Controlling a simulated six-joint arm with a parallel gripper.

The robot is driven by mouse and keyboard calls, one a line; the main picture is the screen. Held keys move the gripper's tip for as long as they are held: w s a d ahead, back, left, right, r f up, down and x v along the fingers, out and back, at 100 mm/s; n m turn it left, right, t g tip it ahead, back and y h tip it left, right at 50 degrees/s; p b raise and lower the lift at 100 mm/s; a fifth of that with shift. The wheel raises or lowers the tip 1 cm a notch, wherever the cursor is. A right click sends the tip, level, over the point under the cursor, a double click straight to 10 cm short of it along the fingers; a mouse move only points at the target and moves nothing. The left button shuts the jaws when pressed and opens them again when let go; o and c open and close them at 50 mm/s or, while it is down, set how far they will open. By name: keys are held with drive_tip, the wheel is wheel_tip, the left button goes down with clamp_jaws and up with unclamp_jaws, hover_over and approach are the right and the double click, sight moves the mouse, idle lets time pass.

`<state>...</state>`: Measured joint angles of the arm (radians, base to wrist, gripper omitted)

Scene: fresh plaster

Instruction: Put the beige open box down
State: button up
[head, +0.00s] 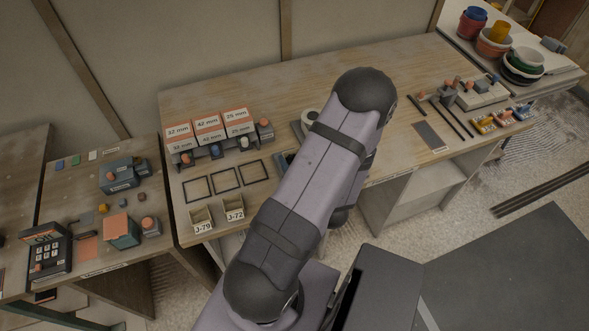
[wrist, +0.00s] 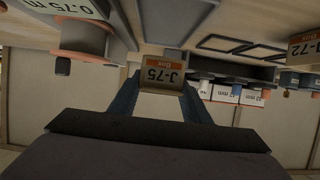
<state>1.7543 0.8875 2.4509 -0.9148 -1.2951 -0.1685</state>
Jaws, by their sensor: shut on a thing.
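The beige open box (wrist: 162,77), marked J-75 with an orange strip, is between the fingers of my gripper (wrist: 161,88) in the wrist view, which looks upside down. My gripper is shut on it. In the head view my arm hides the held box and most of the gripper. Two similar beige open boxes, J-79 (head: 201,226) and J-72 (head: 234,213), stand at the front edge of the wooden bench (head: 275,90). The wrist view does not clearly show whether the held box touches the bench.
Three dark rectangular outlines (head: 226,179) lie empty on the bench behind the two boxes. Labelled size bins (head: 208,128) stand behind them. Rods and a dark plate (head: 429,136) lie to the right.

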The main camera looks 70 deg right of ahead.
drive_tip(key=shift+f, duration=0.75)
drive_tip(key=shift+f, duration=1.85)
drive_tip(key=shift+f, duration=0.1)
drive_tip(key=shift+f, duration=0.15)
drive_tip(key=o, duration=1.1)
